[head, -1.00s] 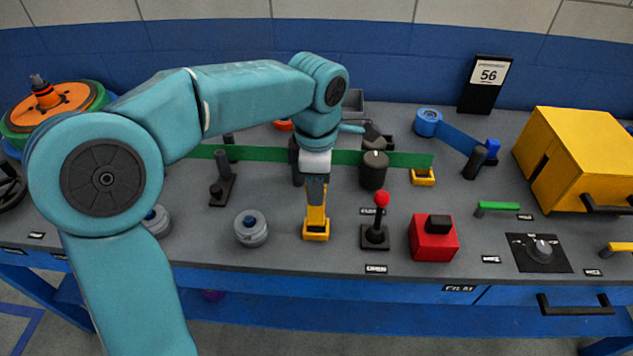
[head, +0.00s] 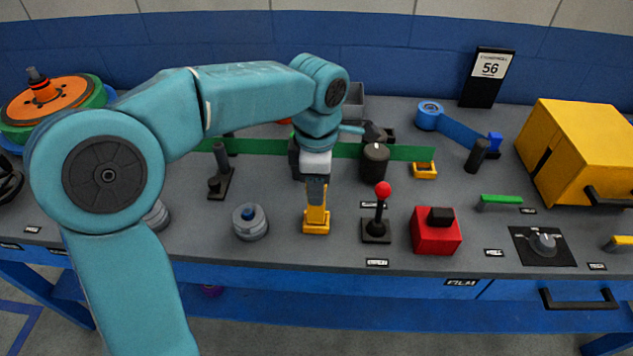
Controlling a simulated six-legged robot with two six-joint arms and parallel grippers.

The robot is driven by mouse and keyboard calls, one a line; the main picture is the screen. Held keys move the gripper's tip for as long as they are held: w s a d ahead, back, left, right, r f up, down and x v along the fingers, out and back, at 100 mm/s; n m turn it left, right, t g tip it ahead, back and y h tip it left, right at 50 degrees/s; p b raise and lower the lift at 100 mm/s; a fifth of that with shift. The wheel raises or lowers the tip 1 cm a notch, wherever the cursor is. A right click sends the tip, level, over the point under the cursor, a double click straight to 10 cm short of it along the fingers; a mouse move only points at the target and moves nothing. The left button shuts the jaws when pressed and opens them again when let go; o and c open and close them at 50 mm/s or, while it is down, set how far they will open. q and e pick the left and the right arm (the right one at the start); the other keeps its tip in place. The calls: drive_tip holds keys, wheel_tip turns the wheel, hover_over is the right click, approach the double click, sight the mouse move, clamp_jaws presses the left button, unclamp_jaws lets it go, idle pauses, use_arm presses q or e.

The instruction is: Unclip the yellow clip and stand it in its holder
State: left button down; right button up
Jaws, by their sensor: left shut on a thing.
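My left gripper (head: 316,186) points straight down and is shut on the upper part of the yellow clip (head: 316,214). The clip is upright, and its lower end meets a wider yellow base on the bench. I cannot tell whether this base is part of the clip or a holder, nor whether the clip is fully seated. A small yellow block with a dark opening (head: 424,171) sits by the right end of the green strip (head: 405,153). The strip runs behind my gripper, which hides part of it. My right gripper is not in view.
A red-knobbed joystick (head: 376,228) and a red box (head: 436,234) stand right of the clip. A grey round weight (head: 250,223) is on its left, and a dark cylinder (head: 374,165) behind. Bench surface directly around the clip's base is clear.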

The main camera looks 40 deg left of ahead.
use_arm(q)
drive_tip(key=shift+f+b, duration=0.3)
drive_tip(key=shift+f, duration=0.3)
drive_tip(key=c, duration=0.7)
unclamp_jaws()
wheel_tip(320, 180, up, 7)
drive_tip(key=p, duration=0.6)
drive_tip(key=shift+r, duration=0.1)
